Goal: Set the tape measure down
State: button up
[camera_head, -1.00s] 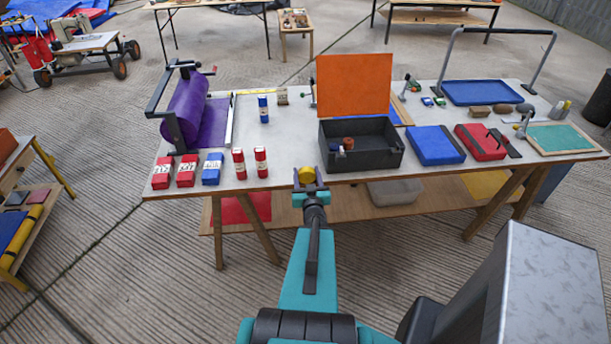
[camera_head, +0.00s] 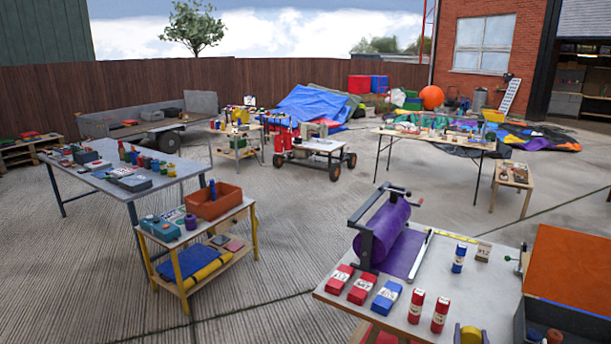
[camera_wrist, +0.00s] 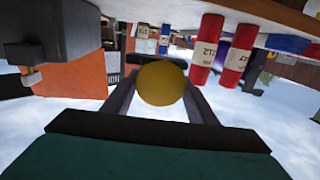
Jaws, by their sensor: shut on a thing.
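The tape measure (camera_wrist: 161,83) is a round yellow thing, held between the two fingers of my gripper (camera_wrist: 160,92) in the wrist view. My gripper is shut on it. In the head view the tape measure (camera_head: 468,336) shows at the bottom edge, by the worktable's front edge, between the red cans and the dark box. I cannot tell whether it touches the tabletop. Most of my arm is out of the head view.
The worktable (camera_head: 455,270) holds two red cans (camera_head: 414,307), red and blue packets (camera_head: 386,297), a purple roller (camera_head: 386,231) and a dark open box (camera_head: 570,318) with an orange lid (camera_head: 570,265). Some bare tabletop lies behind the cans. The wrist view looks upside down.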

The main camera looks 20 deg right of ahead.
jog(key=w+a+r+n+t+y+b, duration=0.25)
jog(key=w+a+r+n+y, duration=0.35)
jog(key=w+a, duration=0.55)
jog(key=w+a+r+n+t+y+b, duration=0.1)
jog(key=w+a+r+n+t+y, duration=0.25)
jog(key=w+a+y, duration=0.6)
jog(key=w+a+n+g+y+b, duration=0.1)
jog(key=a+n+g+y, duration=0.3)
jog(key=a, duration=1.4)
jog(key=w+a+n+g+y+b, duration=0.1)
jog(key=a+n+g+y, duration=0.3)
jog(key=a, duration=1.4)
jog(key=w+n+y, duration=0.1)
jog(key=n+y, duration=0.1)
jog(key=y, duration=0.1)
jog(key=shift+w+a+b, duration=0.15)
jog(key=shift+w+b, duration=0.15)
jog(key=shift+w, duration=0.05)
jog(key=shift+n, duration=0.25)
jog(key=shift+s+f, duration=0.1)
jog(key=shift+f, duration=0.25)
